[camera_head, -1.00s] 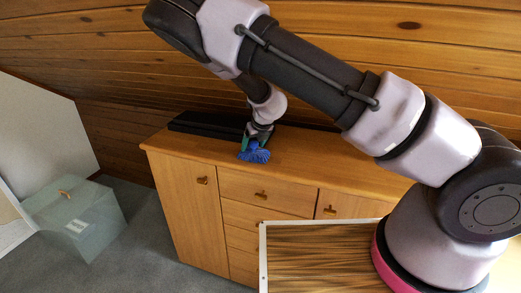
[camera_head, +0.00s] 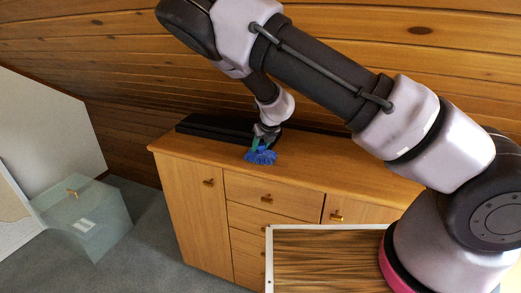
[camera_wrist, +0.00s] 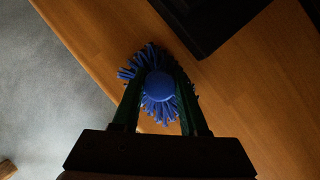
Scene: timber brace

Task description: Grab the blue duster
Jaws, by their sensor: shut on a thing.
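The blue duster (camera_head: 261,157) has a bushy head of short strands and is at the top of the wooden cabinet, near its front edge. In the wrist view the duster (camera_wrist: 158,88) sits between the two dark green fingers, its round blue middle facing the camera. My gripper (camera_head: 259,145) is shut on it; the gripper also shows in the wrist view (camera_wrist: 158,100). I cannot tell whether the duster still touches the cabinet top. The fingers hide part of its sides.
The wooden cabinet (camera_head: 305,172) has doors and drawers with small handles. A flat black object (camera_head: 213,129) lies on its top, behind and left of the duster. A pale translucent box (camera_head: 88,215) stands on the grey carpet at left. The cabinet top right of the duster is clear.

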